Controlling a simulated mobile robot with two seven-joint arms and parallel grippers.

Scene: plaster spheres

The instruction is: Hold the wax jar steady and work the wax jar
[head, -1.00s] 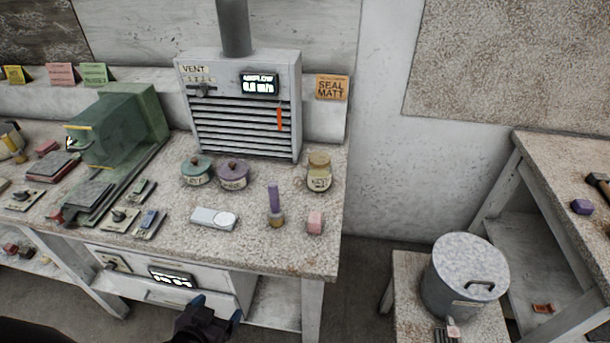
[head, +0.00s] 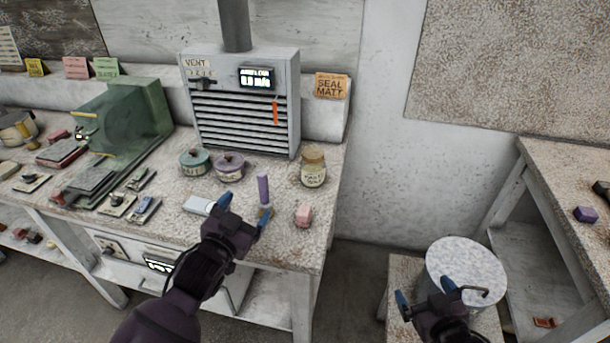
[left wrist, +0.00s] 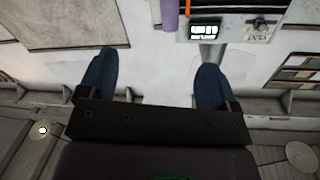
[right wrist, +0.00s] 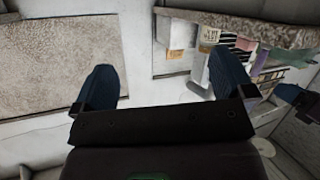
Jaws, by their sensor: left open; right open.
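A squat jar with a tan lid and a pale label (head: 313,168) stands upright at the right of the bench; I take it for the wax jar, but its label is too small to read. My left gripper (head: 243,211) is open and empty over the bench's front edge, left of and nearer than the jar. In the left wrist view its two blue fingers (left wrist: 155,75) are apart with nothing between them. My right gripper (head: 425,292) is open and empty in front of the grey lidded bin, well right of the jar. Neither gripper touches the jar.
A teal pot (head: 194,162) and a purple pot (head: 229,167) stand left of the jar. A purple-handled stamp (head: 263,190) and a pink block (head: 303,214) are in front. The vent box (head: 243,105) stands behind. The grey bin (head: 466,268) sits low at right, beyond a gap.

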